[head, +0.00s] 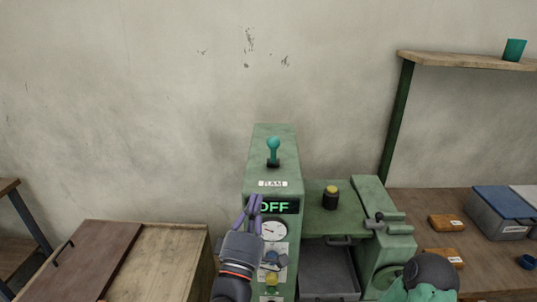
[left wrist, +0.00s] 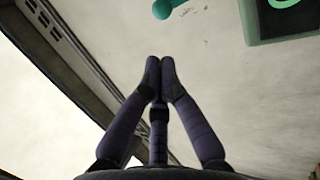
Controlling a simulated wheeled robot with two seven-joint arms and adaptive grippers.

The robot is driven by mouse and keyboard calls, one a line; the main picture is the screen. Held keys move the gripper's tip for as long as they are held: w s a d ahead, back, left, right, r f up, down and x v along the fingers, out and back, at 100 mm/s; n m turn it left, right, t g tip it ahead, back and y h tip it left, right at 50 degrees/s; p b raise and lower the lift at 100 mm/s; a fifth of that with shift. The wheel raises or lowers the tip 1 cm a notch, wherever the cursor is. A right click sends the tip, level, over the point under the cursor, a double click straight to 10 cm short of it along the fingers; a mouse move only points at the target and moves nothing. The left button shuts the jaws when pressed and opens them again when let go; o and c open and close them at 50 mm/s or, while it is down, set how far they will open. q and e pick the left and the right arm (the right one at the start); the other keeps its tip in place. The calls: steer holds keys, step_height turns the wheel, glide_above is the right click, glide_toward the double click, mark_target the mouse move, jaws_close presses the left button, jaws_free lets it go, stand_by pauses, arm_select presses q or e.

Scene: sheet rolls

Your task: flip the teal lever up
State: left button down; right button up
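The teal lever (head: 273,148) stands on top of a green machine column, its ball end above its dark base in the head view. Below it are a label reading "RAM" and a display (head: 275,207) reading OFF. In the left wrist view, the lever's ball (left wrist: 162,9) shows at the top edge. My left gripper (head: 254,203) is in front of the column, below the lever and apart from it. Its purple fingers (left wrist: 160,65) meet at the tips with nothing between them. My right gripper's fingers are not seen.
The column (head: 258,165) carries a gauge (head: 274,230) and knobs, partly behind my left gripper. A wooden crate (head: 170,255) is at left.

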mark_target(271, 146)
arm_select(q)
steer(key=shift+w, duration=0.1)
steer(key=x, duration=1.3)
steer(key=shift+w+d+r, duration=0.15)
steer(key=shift+w, duration=0.2)
